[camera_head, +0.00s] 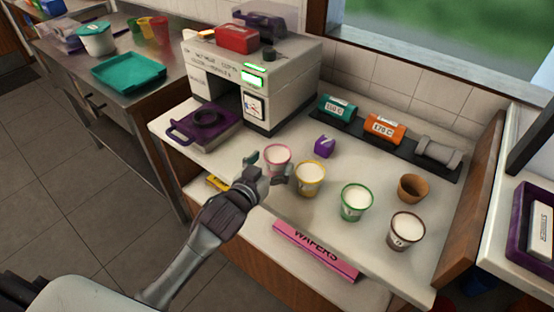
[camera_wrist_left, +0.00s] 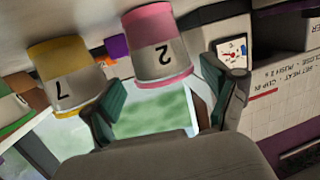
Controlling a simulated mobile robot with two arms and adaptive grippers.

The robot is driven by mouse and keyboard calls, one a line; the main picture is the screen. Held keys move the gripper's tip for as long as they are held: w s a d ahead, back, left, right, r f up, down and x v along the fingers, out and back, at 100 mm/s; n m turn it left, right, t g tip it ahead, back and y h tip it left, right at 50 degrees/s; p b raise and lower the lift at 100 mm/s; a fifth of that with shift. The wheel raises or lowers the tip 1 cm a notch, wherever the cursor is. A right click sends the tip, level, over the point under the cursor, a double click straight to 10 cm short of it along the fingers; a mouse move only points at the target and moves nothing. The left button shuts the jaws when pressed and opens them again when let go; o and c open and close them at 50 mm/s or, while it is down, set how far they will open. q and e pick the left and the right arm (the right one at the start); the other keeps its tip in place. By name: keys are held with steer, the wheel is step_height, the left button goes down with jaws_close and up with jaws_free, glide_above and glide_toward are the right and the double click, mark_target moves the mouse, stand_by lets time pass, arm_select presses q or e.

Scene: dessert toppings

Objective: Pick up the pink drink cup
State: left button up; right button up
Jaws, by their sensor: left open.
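The pink drink cup (camera_head: 277,156) stands upright on the white counter, full of something white. In the left wrist view it shows upside down, marked "2" (camera_wrist_left: 158,50), ahead of and between the lines of my fingers. My left gripper (camera_head: 268,169) is open, right in front of the cup, one finger towards each side. In the left wrist view its two teal-padded fingers (camera_wrist_left: 165,95) are spread with nothing clamped. I cannot tell whether the fingertips reach around the cup. My right gripper is not in view.
A yellow cup (camera_head: 310,180) stands close to the right, near my right-hand finger. Beyond are a green cup (camera_head: 356,203), a brown cup (camera_head: 406,231) and an empty tan cup (camera_head: 411,188). A small purple box (camera_head: 324,146) sits behind. A pink wafers box (camera_head: 316,251) lies in front.

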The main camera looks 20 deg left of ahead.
mark_target(277, 153)
arm_select(q)
steer(key=x, duration=0.3)
steer(key=shift+w, duration=0.4)
steer(key=c, duration=1)
steer(key=shift+r, duration=0.1)
steer(key=shift+c, duration=0.2)
